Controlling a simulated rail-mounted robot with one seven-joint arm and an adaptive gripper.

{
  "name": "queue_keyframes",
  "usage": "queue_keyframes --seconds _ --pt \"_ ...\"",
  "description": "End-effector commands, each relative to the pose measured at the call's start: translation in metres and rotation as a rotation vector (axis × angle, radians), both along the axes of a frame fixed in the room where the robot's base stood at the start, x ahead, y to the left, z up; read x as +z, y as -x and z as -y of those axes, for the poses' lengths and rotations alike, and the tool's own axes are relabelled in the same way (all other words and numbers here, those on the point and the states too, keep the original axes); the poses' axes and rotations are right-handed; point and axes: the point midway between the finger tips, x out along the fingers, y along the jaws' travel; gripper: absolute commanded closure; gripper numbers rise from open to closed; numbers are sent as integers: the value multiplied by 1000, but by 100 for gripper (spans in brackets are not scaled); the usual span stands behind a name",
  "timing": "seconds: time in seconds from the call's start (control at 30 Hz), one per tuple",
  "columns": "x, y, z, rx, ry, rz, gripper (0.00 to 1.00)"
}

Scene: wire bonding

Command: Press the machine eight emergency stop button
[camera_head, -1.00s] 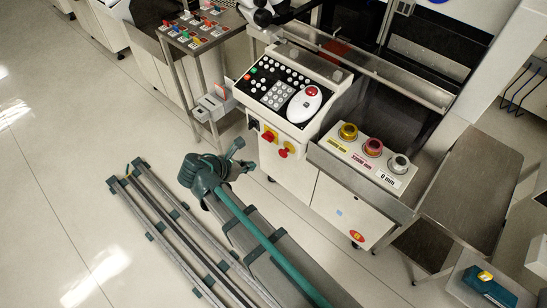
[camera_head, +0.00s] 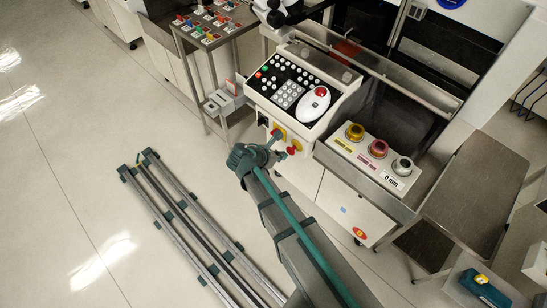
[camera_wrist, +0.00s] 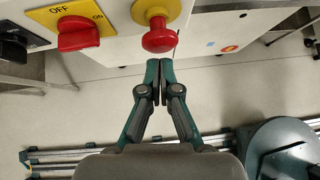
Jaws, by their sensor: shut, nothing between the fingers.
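The red mushroom-shaped emergency stop button (camera_head: 291,151) is on the front of the white machine cabinet. In the wrist view the button (camera_wrist: 158,38) sticks out from a round yellow base (camera_wrist: 170,8). My gripper (camera_head: 281,155) is at the cabinet front, close to the button. In the wrist view my gripper (camera_wrist: 160,72) is shut and empty, its fingertips just below the button in the picture. I cannot tell whether they touch it. Nothing hides the button's red head in the wrist view.
A red OFF/ON rotary switch (camera_wrist: 78,33) on a yellow plate sits left of the button. A black switch (camera_wrist: 18,40) is further left. The control panel (camera_head: 292,88) is above. The floor (camera_head: 70,190) is open.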

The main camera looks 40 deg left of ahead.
Motion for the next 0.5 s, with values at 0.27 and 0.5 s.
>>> queue_keyframes --seconds 0.27,0.5 --pt "0 -7 2 0 0 0 100" --pt "0 -9 2 0 0 0 100"
